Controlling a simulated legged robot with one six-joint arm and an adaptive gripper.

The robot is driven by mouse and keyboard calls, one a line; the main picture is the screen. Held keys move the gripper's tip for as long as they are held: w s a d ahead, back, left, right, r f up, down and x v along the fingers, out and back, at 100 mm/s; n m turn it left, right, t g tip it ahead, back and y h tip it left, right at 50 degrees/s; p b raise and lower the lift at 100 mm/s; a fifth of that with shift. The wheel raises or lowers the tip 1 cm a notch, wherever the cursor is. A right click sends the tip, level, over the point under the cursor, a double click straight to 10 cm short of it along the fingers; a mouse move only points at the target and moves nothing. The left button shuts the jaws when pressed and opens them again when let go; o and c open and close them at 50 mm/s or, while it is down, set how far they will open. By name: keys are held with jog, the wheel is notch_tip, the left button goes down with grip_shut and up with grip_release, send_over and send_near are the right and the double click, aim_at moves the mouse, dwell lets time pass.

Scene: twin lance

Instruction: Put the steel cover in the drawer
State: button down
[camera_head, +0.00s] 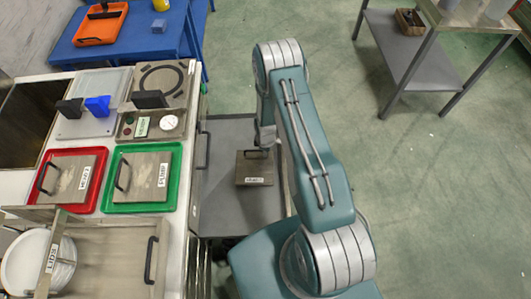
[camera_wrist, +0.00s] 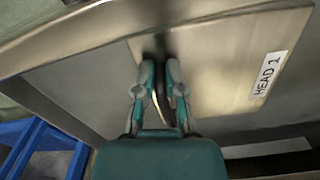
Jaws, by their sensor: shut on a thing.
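The steel cover (camera_head: 254,172) is a flat square plate with a dark handle and a white label. In the wrist view its label reads HEAD 1 on the cover (camera_wrist: 225,75). It is inside the outline of the open grey drawer (camera_head: 225,212), toward its right side. I cannot tell whether it rests on the drawer floor or hangs just above it. My gripper (camera_wrist: 163,90) is shut on the cover's dark handle, which shows between the fingers. In the head view the arm partly hides my gripper (camera_head: 263,147).
A red tray (camera_head: 62,203) and a green tray (camera_head: 140,206), each holding a similar plate, sit on the counter left of the drawer. A blue table (camera_head: 130,50) stands at the back left. A grey shelf stand (camera_head: 400,45) is at the back right. Floor between is clear.

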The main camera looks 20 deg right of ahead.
jog(key=shift+a+f, duration=0.1)
jog(key=shift+f, duration=0.5)
jog(key=c, duration=0.7)
grip_release()
jog(key=shift+a, duration=0.1)
notch_tip(320, 180, up, 12)
jog(key=shift+r, duration=0.25)
jog(key=s+a+r+m+t, duration=0.1)
jog(key=s+r+m, duration=0.15)
jog(key=r, duration=1.15)
jog(key=s+a+r+m+t, duration=0.1)
jog(key=a+r+m+t, duration=0.15)
jog(key=r, duration=1.25)
jog(key=s+r+m, duration=0.2)
jog(key=s+r, duration=0.2)
jog(key=s, duration=0.2)
jog(key=s+a+r+m+t, duration=0.1)
jog(key=s+r+m, duration=0.1)
jog(key=s+r, duration=0.3)
jog(key=s+r+m+t, duration=0.1)
jog(key=s+r+m, duration=0.1)
jog(key=s+r, duration=0.3)
jog(key=shift+s+a+r+m, duration=0.15)
jog(key=shift+s+a+m, duration=0.05)
jog(key=shift+s, duration=0.6)
jog(key=shift+s+a+r+m, duration=0.1)
jog(key=shift+s+a+m, duration=0.1)
jog(key=shift+s, duration=0.6)
